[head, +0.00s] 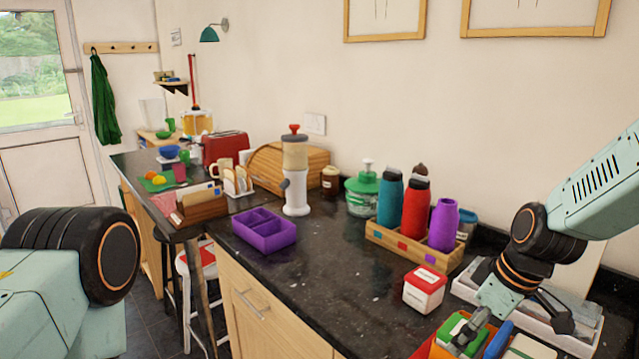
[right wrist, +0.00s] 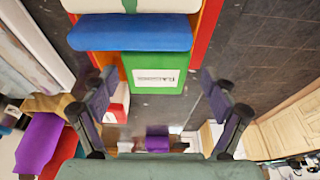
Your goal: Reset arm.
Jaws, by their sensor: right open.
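My right gripper (head: 512,318) is open and comes down from the right over the front right of the counter. In the right wrist view its two fingers (right wrist: 157,84) stand apart with nothing held between them. A green box with a white label (right wrist: 155,74) lies just beyond the fingertips, apart from both; it also shows in the head view (head: 455,325). A blue item (right wrist: 130,32) lies beside it, in a red-orange tray (right wrist: 207,30). My left gripper is outside the head view; only part of my left arm shows.
A red-and-white box (head: 425,290) stands left of my right gripper. A wooden rack (head: 385,240) holds red, teal and purple bottles behind it. A purple divided tray (head: 262,246) sits left on the dark counter (head: 330,285). The front middle of the counter is clear.

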